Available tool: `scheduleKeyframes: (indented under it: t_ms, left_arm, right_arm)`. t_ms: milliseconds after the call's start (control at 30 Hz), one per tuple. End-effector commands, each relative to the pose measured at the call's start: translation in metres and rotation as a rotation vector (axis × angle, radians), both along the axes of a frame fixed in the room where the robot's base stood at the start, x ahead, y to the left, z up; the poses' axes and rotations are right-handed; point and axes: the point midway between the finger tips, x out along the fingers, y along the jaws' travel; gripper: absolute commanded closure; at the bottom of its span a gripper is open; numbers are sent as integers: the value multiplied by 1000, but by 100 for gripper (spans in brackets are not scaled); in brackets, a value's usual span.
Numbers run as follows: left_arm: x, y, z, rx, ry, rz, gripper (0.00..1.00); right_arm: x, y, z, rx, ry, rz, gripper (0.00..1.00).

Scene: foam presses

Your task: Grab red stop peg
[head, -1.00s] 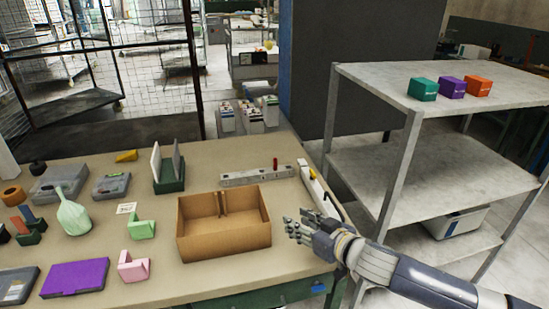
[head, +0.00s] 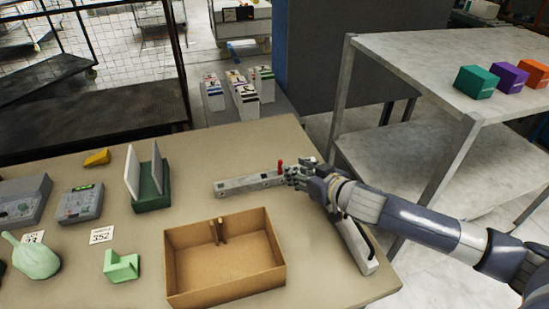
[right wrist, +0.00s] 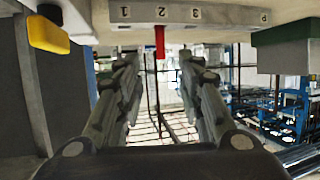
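The red stop peg (head: 280,165) stands upright on a pale grey bar (head: 234,187) on the table. My right gripper (head: 296,174) is beside the peg, on its right in the head view. In the right wrist view, which is upside down, the peg (right wrist: 160,42) hangs from the bar (right wrist: 215,14) in line with the mark 2. The fingers of my right gripper (right wrist: 157,62) are apart, with the peg showing in the gap between them. They do not appear to press on it. My left gripper is not in view.
An open cardboard box (head: 183,290) is in front of the bar. A dark green holder (head: 152,194) with upright plates stands to its left. A long white tool (head: 355,245) lies near the table's right edge. A metal shelf (head: 420,70) with coloured boxes stands at the right.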

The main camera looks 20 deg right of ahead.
Motion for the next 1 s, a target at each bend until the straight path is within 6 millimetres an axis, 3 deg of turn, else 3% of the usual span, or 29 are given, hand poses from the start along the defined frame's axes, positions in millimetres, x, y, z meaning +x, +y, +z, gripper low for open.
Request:
scheduleKeyframes:
  t_ms: [300,667,1000]
  left_arm:
    - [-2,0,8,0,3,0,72]
    - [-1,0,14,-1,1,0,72]
    - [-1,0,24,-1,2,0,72]
  right_arm:
    - [35,11,-14,1,-1,0,65]
    - [55,16,-24,0,0,0,65]
    - [87,25,-41,1,-1,2,65]
